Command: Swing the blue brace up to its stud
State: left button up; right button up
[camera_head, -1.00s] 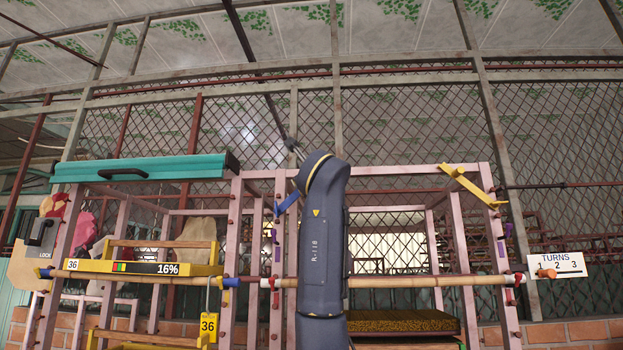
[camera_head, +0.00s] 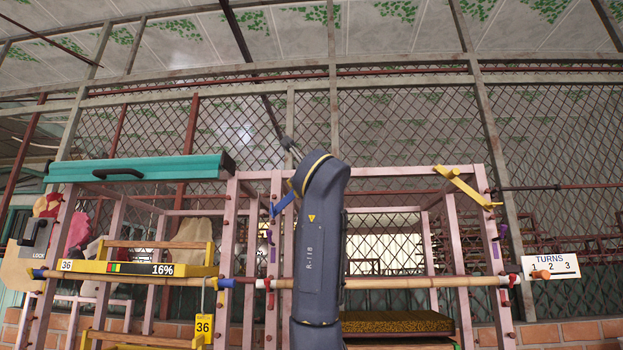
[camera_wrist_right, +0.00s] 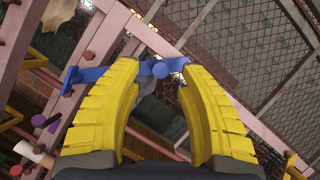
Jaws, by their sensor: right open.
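The blue brace (camera_head: 283,204) is on the pink frame's upright, just left of my right arm in the head view, slanting up to the right. In the right wrist view the blue brace (camera_wrist_right: 95,75) runs across from the left upright to a round blue knob near the fingertips. My right gripper (camera_wrist_right: 162,76) is open, its two yellow fingers on either side of the brace's knob end; I cannot tell whether they touch it. In the head view this gripper is hidden behind my arm. I cannot make out the brace's stud. My left gripper is not in view.
A bamboo pole (camera_head: 420,282) crosses the front. A TURNS sign (camera_head: 551,266) stands at right. Purple pieces (camera_wrist_right: 47,122) stick out from the upright.

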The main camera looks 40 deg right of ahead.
jog(key=v, duration=0.9)
dwell(0.3)
